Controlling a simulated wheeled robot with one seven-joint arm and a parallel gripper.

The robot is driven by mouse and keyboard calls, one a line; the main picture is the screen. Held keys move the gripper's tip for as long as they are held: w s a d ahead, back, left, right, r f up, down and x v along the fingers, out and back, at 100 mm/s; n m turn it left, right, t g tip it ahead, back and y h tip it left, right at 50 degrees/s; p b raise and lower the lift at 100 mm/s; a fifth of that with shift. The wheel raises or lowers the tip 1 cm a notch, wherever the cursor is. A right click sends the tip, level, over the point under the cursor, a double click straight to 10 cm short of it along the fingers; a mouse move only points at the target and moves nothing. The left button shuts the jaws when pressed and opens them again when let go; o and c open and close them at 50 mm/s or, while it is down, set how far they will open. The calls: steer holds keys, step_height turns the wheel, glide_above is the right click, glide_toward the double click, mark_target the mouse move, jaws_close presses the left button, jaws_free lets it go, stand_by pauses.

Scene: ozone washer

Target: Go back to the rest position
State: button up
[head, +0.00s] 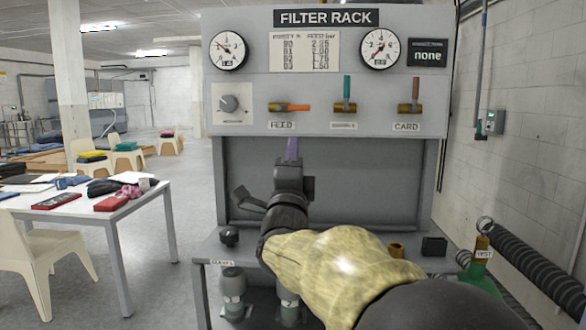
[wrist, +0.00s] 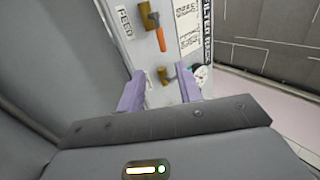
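My gripper (head: 292,148) is raised in front of the filter rack (head: 230,180), below its FEED label. In the wrist view, the two purple fingertips of my gripper (wrist: 162,95) stand apart with nothing between them. The orange FEED valve handle (head: 295,107) points right in the head view and lies ahead of the fingers in the wrist view (wrist: 161,40). My gripper is not holding it. The green handle (head: 346,88) points up, and the brown CARD handle (head: 416,90) also points up.
Two gauges, a knob (head: 229,104) and a display reading "none" (head: 428,53) are on the panel. A white table (head: 150,205) with folders and small items stands at the left, with a cream chair (head: 45,255). A hose (head: 535,262) hangs at the right. The left floor is partly clear.

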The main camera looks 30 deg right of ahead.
steer(key=shift+s+a+f, duration=0.25)
steer(key=shift+s+f, duration=0.1)
steer(key=shift+s, duration=0.1)
steer(key=w+a+f+n+g+y, duration=0.1)
steer(key=a+f+n+g+y, duration=0.3)
steer(key=f, duration=0.5)
steer(key=a+f+n+g+y, duration=0.1)
steer(key=a+f+n+y, duration=0.15)
steer(key=f+n, duration=0.5)
steer(key=w+a+f+n+g+y, duration=0.1)
steer(key=a+f+n+g+y, duration=0.2)
steer(key=f, duration=0.8)
steer(key=s+a+f+n+g+y, duration=0.3)
steer(key=s+f+n+g, duration=0.7)
steer(key=s+f, duration=0.8)
steer(key=w+p+v, duration=0.2)
steer(key=p+v, duration=0.9)
steer(key=w+r+p+v, duration=0.1)
steer(key=w+p+v, duration=0.1)
steer(key=p+v, duration=0.9)
steer(key=shift+w+d+r+g+p, duration=0.3)
steer(key=shift+r+p, duration=0.2)
steer(key=shift+p, duration=0.25)
